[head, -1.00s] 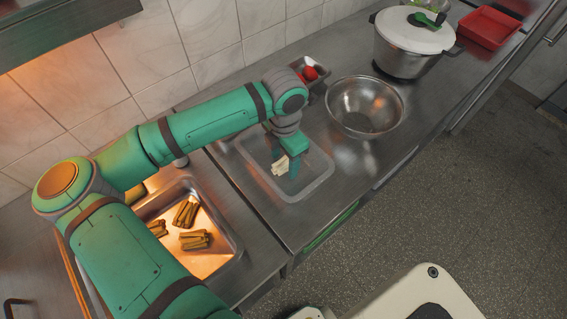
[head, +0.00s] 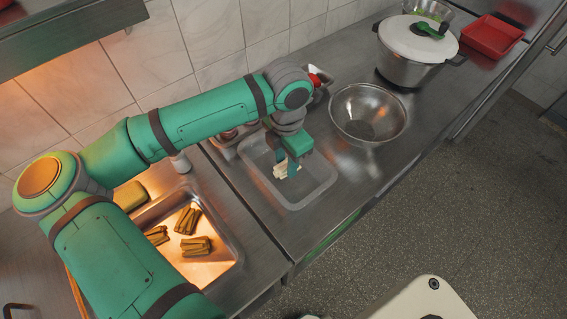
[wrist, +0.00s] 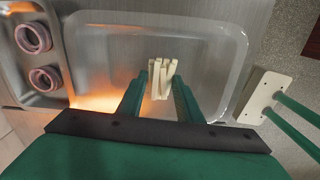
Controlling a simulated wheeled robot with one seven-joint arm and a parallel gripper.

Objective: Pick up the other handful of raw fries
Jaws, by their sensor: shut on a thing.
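The raw fries (wrist: 161,78) are a small pale bundle between my gripper's two green fingers in the wrist view. In the head view the raw fries (head: 285,170) show at the fingertips, over the clear plastic tub (head: 322,190). My gripper (head: 291,165) points down over the tub and is shut on the fries. In the wrist view the fingers of my gripper (wrist: 160,82) press on the bundle from both sides, with the tub (wrist: 240,45) behind. I cannot tell if the fries still touch the tub's floor. No other raw fries show.
A metal pan (head: 226,262) with several browned fry bundles sits at the left under warm light. A steel bowl (head: 368,112) stands right of the tub, with a lidded pot (head: 417,48) and a red tray (head: 491,35) beyond. A small tray with onion rings (wrist: 33,37) adjoins the tub.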

